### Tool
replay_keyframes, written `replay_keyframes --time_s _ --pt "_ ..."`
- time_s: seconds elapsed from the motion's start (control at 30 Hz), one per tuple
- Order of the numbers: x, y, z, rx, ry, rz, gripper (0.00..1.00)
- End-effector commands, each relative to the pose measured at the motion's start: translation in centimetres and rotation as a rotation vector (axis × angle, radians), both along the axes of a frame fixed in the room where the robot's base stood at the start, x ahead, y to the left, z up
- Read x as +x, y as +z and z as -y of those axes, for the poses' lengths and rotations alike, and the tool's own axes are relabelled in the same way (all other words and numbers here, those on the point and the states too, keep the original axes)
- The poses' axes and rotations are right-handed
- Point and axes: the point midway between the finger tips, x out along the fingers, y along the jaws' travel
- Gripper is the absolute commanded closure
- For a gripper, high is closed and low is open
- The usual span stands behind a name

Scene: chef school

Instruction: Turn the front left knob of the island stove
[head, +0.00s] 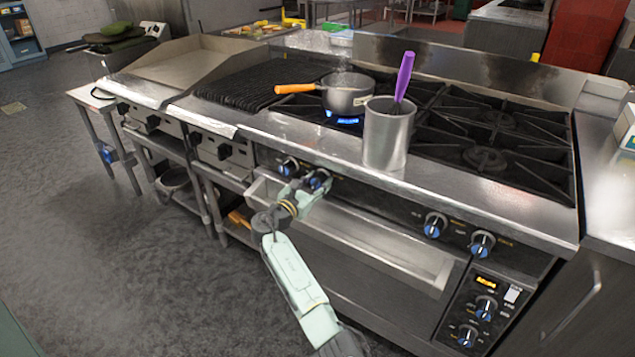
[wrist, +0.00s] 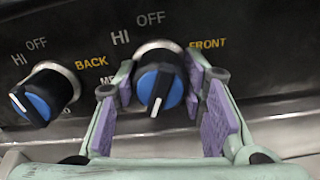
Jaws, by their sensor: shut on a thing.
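The front left knob (wrist: 148,88) of the island stove (head: 440,187) is black and blue with a white pointer line. It sits beside the yellow "FRONT" label. Its pointer is turned down, away from "OFF" at the top. My gripper (wrist: 160,82) has its purple pads on both sides of this knob and is shut on it. In the head view my gripper (head: 312,187) is at the stove's front panel and partly hides this knob. A blue flame (head: 347,121) burns under a small pot (head: 347,97) with an orange handle.
The "BACK" knob (wrist: 43,95) is just left of the held one, also turned off the top mark. A steel container (head: 388,135) with a purple-handled utensil (head: 404,75) stands near the stove's front edge. More knobs (head: 435,224) are at right. The floor at left is clear.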

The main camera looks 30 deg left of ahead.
Motion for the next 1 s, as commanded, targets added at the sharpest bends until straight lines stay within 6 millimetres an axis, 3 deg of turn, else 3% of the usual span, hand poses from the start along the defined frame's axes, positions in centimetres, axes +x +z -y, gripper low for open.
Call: replay_keyframes --time_s 0.7,0.73,1.0 --pt "-0.06 -0.13 -0.03 -0.079 0.0 -0.005 0.9" --pt "-0.06 -0.13 -0.03 -0.078 0.0 -0.005 0.61" --pt "-0.03 -0.06 -0.02 -0.078 0.0 -0.004 0.43"
